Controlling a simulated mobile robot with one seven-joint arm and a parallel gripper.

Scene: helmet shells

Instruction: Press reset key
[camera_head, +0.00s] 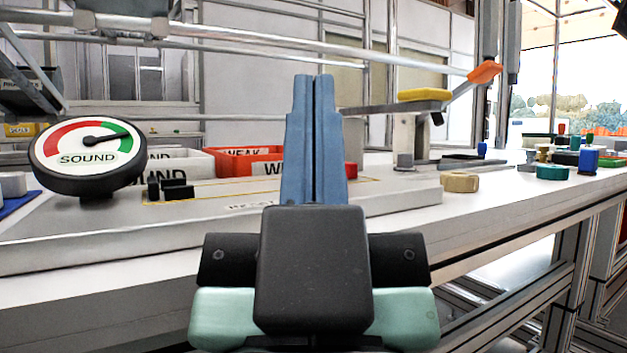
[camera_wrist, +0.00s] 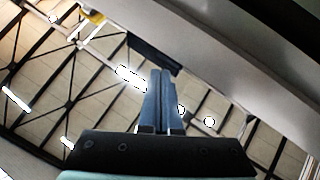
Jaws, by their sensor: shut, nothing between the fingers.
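My gripper (camera_head: 313,80) is in the middle of the head view, its two blue fingers shut together with nothing between them. In the wrist view my gripper (camera_wrist: 160,74) is also shut and empty. A grey panel (camera_head: 215,230) lies on the bench left of and behind the fingers. A small label (camera_head: 246,207) on its front looks like "RESET" but is hard to read. A small red part (camera_head: 350,170) shows just right of the fingers, mostly hidden behind them; I cannot tell whether it is the reset key. I cannot tell whether the fingers touch anything.
A round "SOUND" gauge (camera_head: 88,157) stands left, its needle in the green. Black blocks (camera_head: 172,188) sit on the panel. A red "WEAK" bin (camera_head: 248,161) is behind. A yellow-padded lever fixture (camera_head: 424,96) stands right. A tan piece (camera_head: 460,182) lies on the bench (camera_head: 480,203).

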